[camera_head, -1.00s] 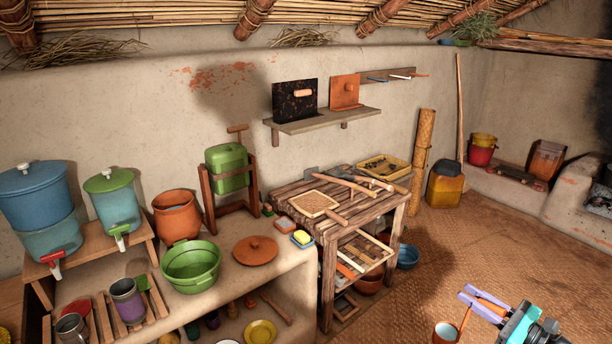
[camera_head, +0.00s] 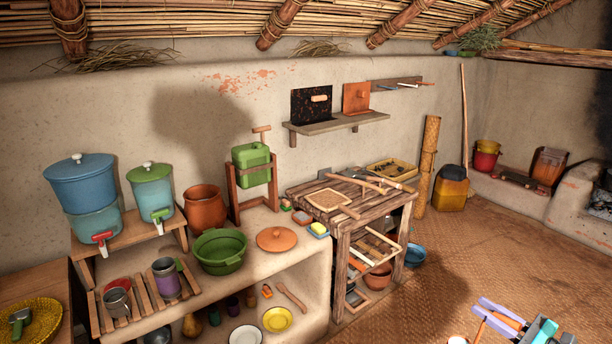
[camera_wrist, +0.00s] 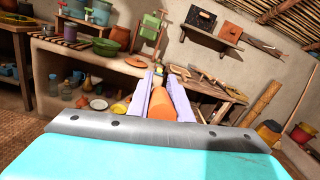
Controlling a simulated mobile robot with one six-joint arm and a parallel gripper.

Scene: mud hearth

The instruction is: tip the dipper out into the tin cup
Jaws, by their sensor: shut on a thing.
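My gripper (camera_head: 482,318) is at the lower right of the head view, its lavender fingers shut on the orange-brown handle of the dipper (camera_head: 508,322). The dipper's bowl shows only as a sliver at the bottom edge. In the wrist view the handle (camera_wrist: 159,106) lies between the fingers, and the bowl cannot be made out. A grey metal cup, seemingly the tin cup (camera_head: 117,303), stands on the slatted rack (camera_head: 139,307) at the lower left, far from my gripper. A purple-and-grey mug (camera_head: 167,281) stands to its right.
Blue (camera_head: 82,184) and green (camera_head: 151,191) dispensers stand behind the rack. A green basin (camera_head: 219,252), clay pot (camera_head: 206,209) and clay lid (camera_head: 277,239) share the ledge. A wooden table (camera_head: 350,203) holds tools. The woven floor is open between the table and my gripper.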

